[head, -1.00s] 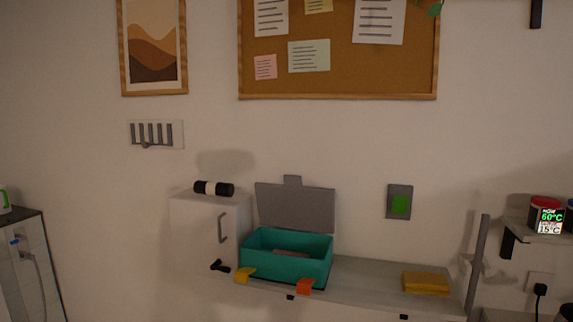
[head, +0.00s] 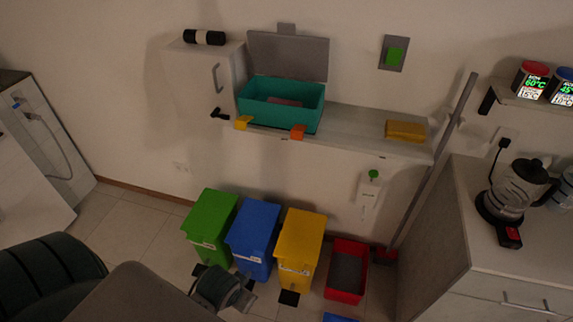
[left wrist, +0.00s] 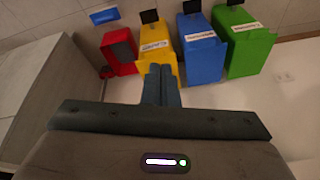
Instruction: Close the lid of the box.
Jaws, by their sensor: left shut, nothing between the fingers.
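The teal box (head: 270,111) stands on the wall shelf in the head view. Its grey lid (head: 288,57) is up, tilted back against the wall, with a small tab on top. Something flat and reddish lies inside the box. A yellow clip (head: 242,122) and an orange clip (head: 297,132) sit at its front edge. My left gripper shows in the left wrist view (left wrist: 161,84), its fingers together and empty, far from the box. Part of my arm shows low in the head view. My right gripper is not in view.
A white cabinet (head: 203,82) adjoins the box on the left. A yellow sponge-like block (head: 405,131) lies on the shelf (head: 350,132) to the right. Green (head: 211,222), blue (head: 252,240) and yellow (head: 300,243) bins stand below.

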